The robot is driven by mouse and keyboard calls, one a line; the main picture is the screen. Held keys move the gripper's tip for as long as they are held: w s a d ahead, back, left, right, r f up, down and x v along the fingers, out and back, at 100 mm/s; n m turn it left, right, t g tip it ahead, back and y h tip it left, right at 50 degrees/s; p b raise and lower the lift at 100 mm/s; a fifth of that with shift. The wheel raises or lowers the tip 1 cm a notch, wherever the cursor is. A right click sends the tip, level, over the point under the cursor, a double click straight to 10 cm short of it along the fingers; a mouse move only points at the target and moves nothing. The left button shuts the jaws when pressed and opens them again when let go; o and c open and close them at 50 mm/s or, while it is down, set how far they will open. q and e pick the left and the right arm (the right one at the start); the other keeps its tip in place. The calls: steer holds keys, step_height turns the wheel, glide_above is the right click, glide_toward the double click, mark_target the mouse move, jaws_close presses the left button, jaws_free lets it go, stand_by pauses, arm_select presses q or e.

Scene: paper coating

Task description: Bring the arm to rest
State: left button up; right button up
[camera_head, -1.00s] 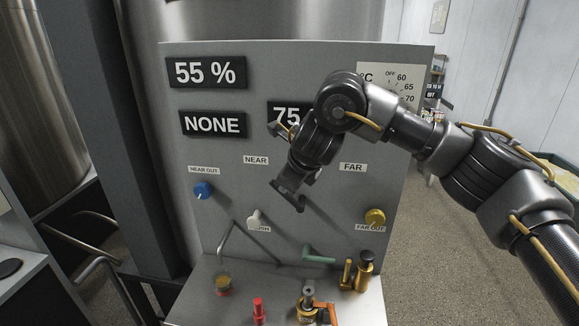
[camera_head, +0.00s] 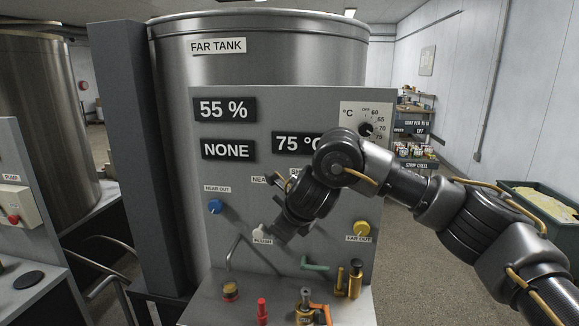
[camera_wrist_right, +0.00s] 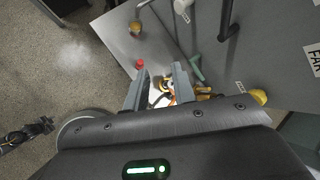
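My right arm (camera_head: 440,205) comes in from the right in the head view and bends down in front of the grey control panel (camera_head: 290,108). My right gripper (camera_head: 279,238) hangs in front of the panel near the FLUSH label, above the bench. In the right wrist view the gripper's two fingers (camera_wrist_right: 160,92) are apart with nothing held between them. The bench fittings show beyond the fingertips. My left gripper is not seen in the head view. A dark jointed shape at the wrist view's left edge is too unclear to name.
The panel carries a blue knob (camera_head: 215,206), a yellow knob (camera_head: 361,229) and a dial (camera_head: 366,129). A steel tank (camera_head: 270,65) stands behind.

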steer(key=s+a+f+m+y, duration=0.3)
steer(key=s+a+f+m, duration=0.1)
steer(key=f+m, duration=0.2)
steer(key=s+a+f+m+y, duration=0.3)
steer(key=a+f+m, duration=0.1)
steer(key=f+m, duration=0.25)
steer(key=s+d+f+m+t+h, duration=0.1)
steer(key=s+d+f+m+h, duration=0.2)
steer(key=s+d+f+m, duration=0.5)
steer(key=s+d+f+m+t+h, duration=0.1)
steer(key=s+d+f+m+h, duration=0.2)
steer(key=d+f+m, duration=0.75)
steer(key=s+d+f+m+g+h, duration=0.2)
steer(key=s+d+f+m+g, duration=0.1)
steer(key=s+d+m, duration=0.65)
steer(key=s+d+f+m+g+h, duration=0.25)
steer(key=s+d+m, duration=0.4)
steer(key=s, duration=0.55)
step_height(320, 180, down, 25)
steer(key=g, duration=0.1)
steer(key=s+d+f+n+g, duration=0.1)
steer(key=s+d+f, duration=0.1)
steer(key=s+f, duration=1.4)
steer(key=shift+s+d+f+y, duration=0.25)
steer(key=shift+s+d+y, duration=0.05)
steer(key=shift+y, duration=0.05)
